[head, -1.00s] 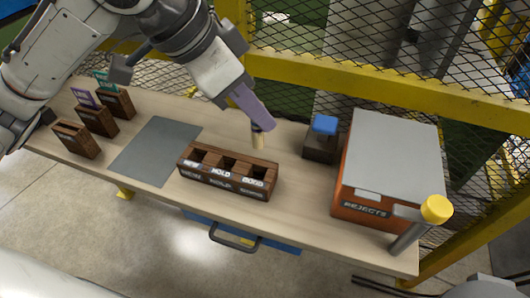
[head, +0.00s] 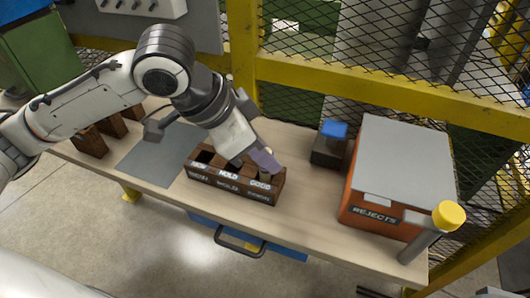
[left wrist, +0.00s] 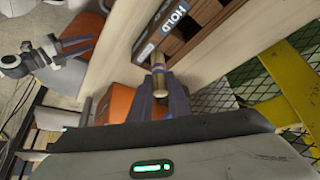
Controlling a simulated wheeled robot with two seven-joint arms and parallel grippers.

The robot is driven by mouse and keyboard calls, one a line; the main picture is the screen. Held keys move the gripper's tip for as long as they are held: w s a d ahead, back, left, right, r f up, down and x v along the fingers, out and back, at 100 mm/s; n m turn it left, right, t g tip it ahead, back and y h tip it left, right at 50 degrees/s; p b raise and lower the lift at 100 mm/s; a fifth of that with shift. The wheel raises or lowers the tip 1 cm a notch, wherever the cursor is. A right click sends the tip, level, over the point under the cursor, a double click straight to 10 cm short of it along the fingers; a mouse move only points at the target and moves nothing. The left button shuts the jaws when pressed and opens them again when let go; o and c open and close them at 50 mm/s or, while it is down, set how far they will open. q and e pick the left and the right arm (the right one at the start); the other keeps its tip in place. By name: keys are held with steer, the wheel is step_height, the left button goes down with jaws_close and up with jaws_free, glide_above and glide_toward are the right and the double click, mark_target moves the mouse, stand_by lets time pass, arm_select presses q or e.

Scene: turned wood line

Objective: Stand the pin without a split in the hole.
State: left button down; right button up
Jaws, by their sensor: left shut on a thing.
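The dark wooden block (head: 228,183) has a row of openings, with labels reading HOLD and GOOD at its middle and right. My left gripper (head: 264,162) is above the right end of the block, at the GOOD opening. It is shut on a pale wooden pin (head: 266,177), which points down at that opening. The pin (left wrist: 158,80) also shows between the fingers in the left wrist view, with its end at the block. I cannot tell how deep its lower end sits. Whether it has a split cannot be seen. What looks like my right gripper (left wrist: 76,46) is small in the left wrist view.
An orange REJECTS box (head: 374,212) with a grey top stands to the right. A dark box with a blue top (head: 332,131) is behind, and a yellow-capped post (head: 447,214) is at the front right. A grey mat (head: 158,156) lies left. Mesh fencing is behind the table.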

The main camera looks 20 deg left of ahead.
arm_select(q)
steer(key=shift+f, duration=0.3)
steer(key=shift+f, duration=0.2)
steer(key=c, duration=1.7)
jaws_free()
steer(key=shift+o, duration=0.2)
steer(key=shift+r, duration=0.25)
steer(key=p+v, duration=0.1)
steer(key=v, duration=1.1)
steer(key=shift+r, duration=0.35)
